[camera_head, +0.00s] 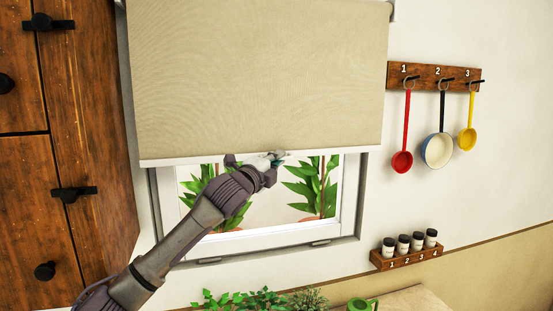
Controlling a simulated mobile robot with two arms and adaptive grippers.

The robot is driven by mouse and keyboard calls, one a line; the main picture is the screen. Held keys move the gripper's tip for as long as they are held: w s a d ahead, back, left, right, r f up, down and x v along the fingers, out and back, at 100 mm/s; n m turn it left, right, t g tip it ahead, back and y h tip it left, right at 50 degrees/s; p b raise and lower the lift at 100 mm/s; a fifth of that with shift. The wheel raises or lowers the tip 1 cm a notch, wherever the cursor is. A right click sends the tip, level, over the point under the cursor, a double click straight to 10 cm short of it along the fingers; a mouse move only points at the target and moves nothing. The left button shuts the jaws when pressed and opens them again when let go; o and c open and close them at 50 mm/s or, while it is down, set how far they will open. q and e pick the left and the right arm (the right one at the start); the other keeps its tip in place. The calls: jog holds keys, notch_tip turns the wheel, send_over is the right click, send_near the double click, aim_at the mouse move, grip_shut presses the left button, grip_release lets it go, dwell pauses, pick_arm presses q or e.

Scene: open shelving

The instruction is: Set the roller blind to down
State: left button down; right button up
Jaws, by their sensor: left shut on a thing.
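The beige roller blind (258,75) hangs over the upper part of the window. Its white bottom bar (200,161) sits partway down, and the lower part of the window (265,238) is uncovered. My left gripper (275,157) is at the middle of the bottom bar and is shut on the blind's lower edge. The gripper's tips are small in the view and partly hidden by its own wrist. My right gripper is not in view.
A wooden cabinet (62,230) with black knobs stands at the left. Utensils hang from a numbered rack (425,77) at the right, above a small spice rack (408,259). Green herbs (238,300) stand below the window. Potted plants (312,188) show through the glass.

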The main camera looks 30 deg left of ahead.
pick_arm(q)
notch_tip(320, 180, down, 32)
jog(key=b, duration=1.9)
jog(key=c, duration=1.3)
grip_release()
jog(key=shift+w, duration=0.2)
jog(key=shift+c, duration=0.2)
jog(key=shift+o, duration=0.5)
jog(key=shift+w+f, duration=0.1)
jog(key=shift+w, duration=0.1)
jog(key=s+f, duration=0.1)
jog(key=s, duration=1.1)
jog(key=shift+d+f, duration=0.25)
jog(key=shift+d, duration=0.2)
jog(key=shift+f, duration=0.1)
